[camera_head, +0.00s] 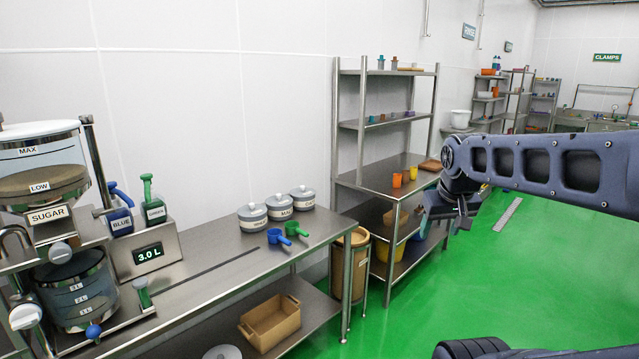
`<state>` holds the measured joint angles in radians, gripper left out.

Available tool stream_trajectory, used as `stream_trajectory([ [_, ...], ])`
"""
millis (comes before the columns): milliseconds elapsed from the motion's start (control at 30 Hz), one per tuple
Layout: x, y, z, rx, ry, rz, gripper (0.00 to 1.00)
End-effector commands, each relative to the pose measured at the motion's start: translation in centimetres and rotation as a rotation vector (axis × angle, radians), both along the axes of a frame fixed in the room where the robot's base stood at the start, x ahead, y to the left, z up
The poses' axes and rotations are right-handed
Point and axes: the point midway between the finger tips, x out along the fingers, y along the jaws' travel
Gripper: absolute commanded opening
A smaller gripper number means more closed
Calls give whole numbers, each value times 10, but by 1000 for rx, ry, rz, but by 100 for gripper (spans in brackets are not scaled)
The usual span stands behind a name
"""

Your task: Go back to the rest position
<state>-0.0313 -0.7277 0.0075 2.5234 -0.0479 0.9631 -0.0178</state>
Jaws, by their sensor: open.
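My arm reaches in from the right edge, and my gripper (447,218) hangs at its end, pointing down. It is open with nothing seen between its fingers. It is in the air over the green floor, to the right of the steel bench (225,262) and, in the picture, in front of the right end of the steel shelf rack (372,181). It appears apart from both. The fingertips are small and dark.
The sugar dispenser (48,215) stands at the bench's left end. Blue scoop (277,237), green scoop (296,229) and lidded pots (252,216) lie farther along it. A tan bin (352,262) stands between bench and rack. The green floor (540,275) is open at right.

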Motion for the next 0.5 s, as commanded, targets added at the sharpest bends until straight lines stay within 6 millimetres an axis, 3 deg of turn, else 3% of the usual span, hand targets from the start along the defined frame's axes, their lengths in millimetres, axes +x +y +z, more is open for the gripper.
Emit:
stream_trajectory([
  [500, -8, -1, -1, 59, -17, -64, 59],
])
